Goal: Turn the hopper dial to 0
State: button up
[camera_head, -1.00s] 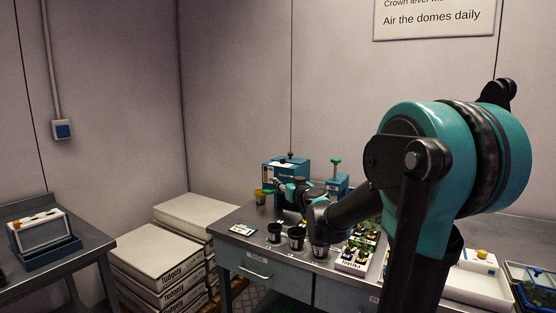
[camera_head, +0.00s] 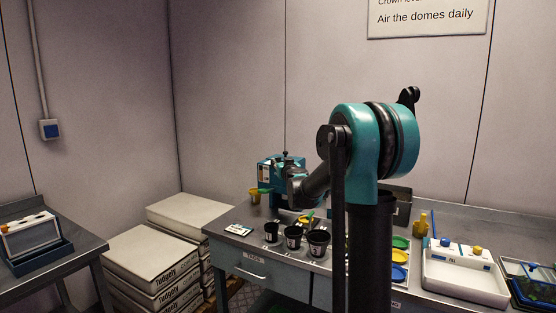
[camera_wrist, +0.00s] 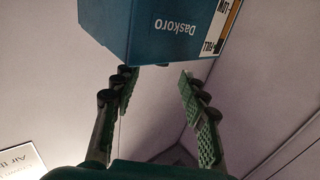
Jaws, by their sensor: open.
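The hopper is a teal box (camera_head: 284,162) at the back left of the bench in the head view. In the wrist view the same teal box (camera_wrist: 165,32) fills the top, upside down, with the name Daskoro and a white level label. I cannot make out the dial in either view. My gripper (camera_wrist: 154,80) is open and empty in the wrist view. Its two green padded fingers lie apart, just short of the box in the picture; I cannot tell the true gap. In the head view my wrist is close in front of the hopper and covers part of it.
Several black pots (camera_head: 293,236) stand along the bench front, with a white card (camera_head: 238,230) to their left. A white tray (camera_head: 465,284) and yellow and green discs (camera_head: 399,256) lie to the right.

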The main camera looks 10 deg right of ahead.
aim_at(279, 158)
jog(key=w, duration=0.6)
jog(key=shift+w+a, duration=0.25)
jog(key=shift+w, duration=0.15)
grip_shut()
